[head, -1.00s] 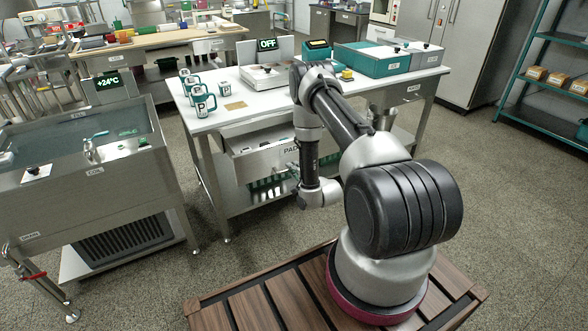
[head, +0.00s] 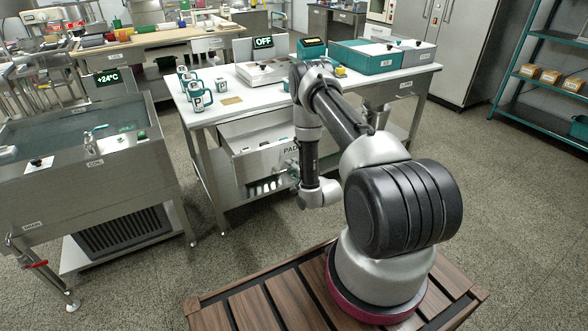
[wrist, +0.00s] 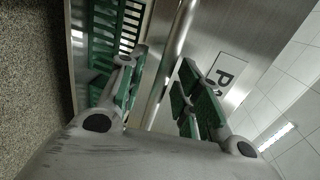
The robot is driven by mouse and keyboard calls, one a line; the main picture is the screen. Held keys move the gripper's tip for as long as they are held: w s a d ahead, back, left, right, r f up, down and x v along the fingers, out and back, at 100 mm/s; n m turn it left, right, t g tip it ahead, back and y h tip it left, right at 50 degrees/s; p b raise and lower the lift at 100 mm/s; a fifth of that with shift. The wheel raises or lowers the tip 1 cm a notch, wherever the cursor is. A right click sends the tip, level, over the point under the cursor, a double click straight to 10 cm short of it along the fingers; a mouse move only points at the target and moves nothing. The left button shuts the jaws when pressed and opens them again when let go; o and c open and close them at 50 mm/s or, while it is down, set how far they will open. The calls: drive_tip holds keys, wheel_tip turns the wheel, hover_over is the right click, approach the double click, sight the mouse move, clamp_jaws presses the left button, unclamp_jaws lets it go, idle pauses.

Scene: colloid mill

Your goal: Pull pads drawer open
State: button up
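The pads drawer (head: 262,162) is a metal drawer under the white-topped table. In the wrist view the label (wrist: 228,72) shows a "P" on the drawer front. The drawer's bar handle (wrist: 168,70) runs between the fingers of my gripper (wrist: 163,85), whose green pads lie on either side of it. In the head view my arm covers most of the gripper.
A metal sink (head: 90,200) stands at the left and shelving (head: 545,75) at the right. The floor (head: 490,220) on the right is clear.

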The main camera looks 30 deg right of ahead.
drive_tip(key=v, duration=1.2)
idle(0.3)
